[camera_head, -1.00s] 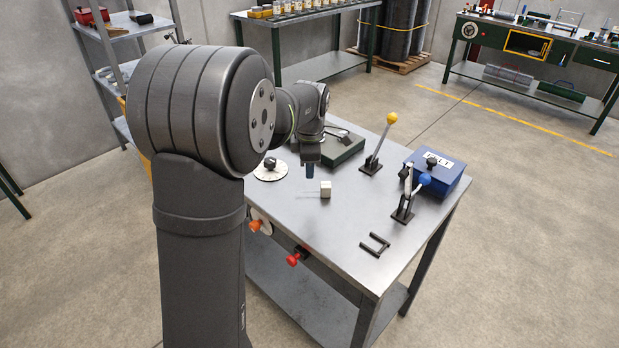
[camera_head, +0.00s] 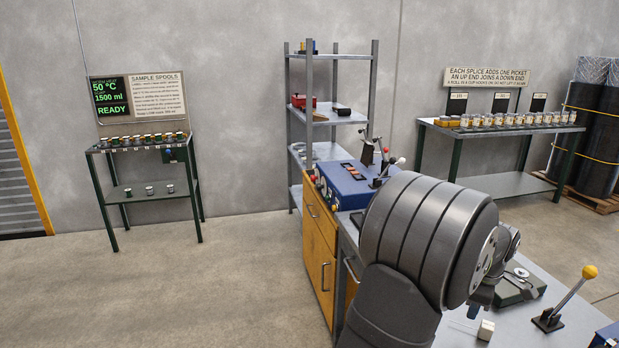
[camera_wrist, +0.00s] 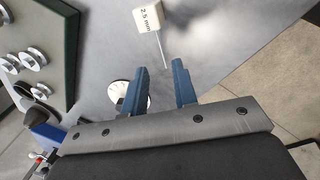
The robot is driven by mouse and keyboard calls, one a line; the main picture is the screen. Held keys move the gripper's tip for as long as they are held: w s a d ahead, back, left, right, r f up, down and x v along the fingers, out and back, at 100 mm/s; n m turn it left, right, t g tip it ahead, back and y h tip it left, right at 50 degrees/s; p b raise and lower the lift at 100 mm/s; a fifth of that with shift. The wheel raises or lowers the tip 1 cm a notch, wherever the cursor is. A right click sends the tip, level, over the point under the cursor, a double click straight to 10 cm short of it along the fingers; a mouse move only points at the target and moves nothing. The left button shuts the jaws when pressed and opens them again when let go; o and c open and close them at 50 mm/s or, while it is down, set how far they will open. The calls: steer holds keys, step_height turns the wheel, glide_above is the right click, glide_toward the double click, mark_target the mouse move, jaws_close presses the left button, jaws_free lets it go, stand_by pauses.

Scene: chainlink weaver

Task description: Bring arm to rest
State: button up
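My gripper (camera_wrist: 162,78) shows in the wrist view with its two blue fingers apart and nothing between them. In the head view my large grey arm joint covers most of the arm, and the gripper (camera_head: 473,312) shows only as a small dark blue piece above the metal table (camera_head: 520,330). A white cube marked 2.5 mm (camera_wrist: 148,18) lies on the table beyond the fingertips, with a thin rod beside it. The cube also shows in the head view (camera_head: 486,330), close to the gripper but apart from it.
A dark green tray (camera_wrist: 72,45) with several metal spools lies left in the wrist view. A white disc (camera_wrist: 119,118) is near the fingers. A yellow-knobbed lever (camera_head: 567,300) stands right. A blue control box (camera_head: 345,185), shelf rack (camera_head: 330,114) and spool stand (camera_head: 145,148) are farther back.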

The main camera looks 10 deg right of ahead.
mark_target(466, 326)
steer(key=f, duration=0.4)
steer(key=w+d+f, duration=0.1)
steer(key=f, duration=0.2)
step_height(466, 326, up, 2)
steer(key=shift+r, duration=0.95)
